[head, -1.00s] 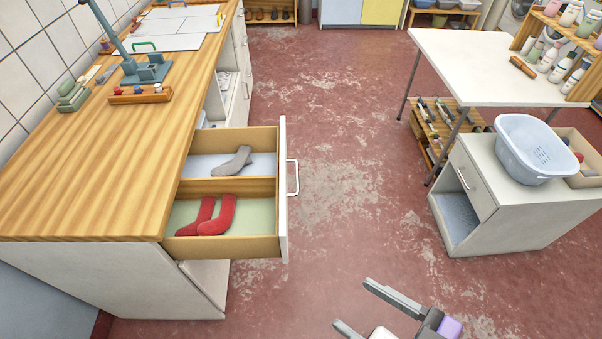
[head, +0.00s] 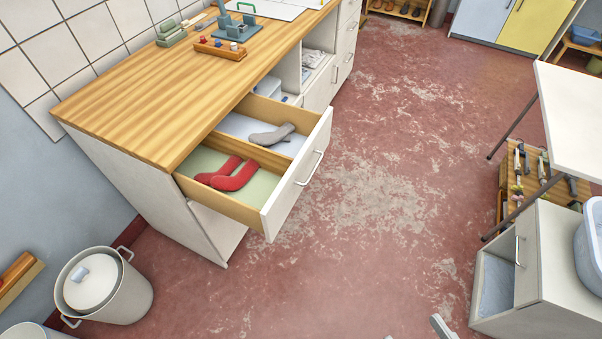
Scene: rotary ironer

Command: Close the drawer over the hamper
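The drawer (head: 293,187) is pulled out from the near end of the wooden-topped counter. It has a white front with a bar handle (head: 311,168). A divider splits it into two compartments: red socks (head: 235,176) lie in the near one, a grey sock (head: 272,135) in the far one. Beneath it is an open bay (head: 218,228), mostly hidden by the drawer; I cannot make out a hamper in it. My gripper (head: 415,331) barely shows at the bottom edge, two fingertips apart. It is open, away from the drawer, to its lower right.
A lidded grey pot (head: 108,288) stands on the floor at lower left. A white cabinet (head: 530,265) with a blue basket (head: 592,240) on top stands at right, beside a white table (head: 575,115). The red floor (head: 375,215) between counter and cabinet is clear.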

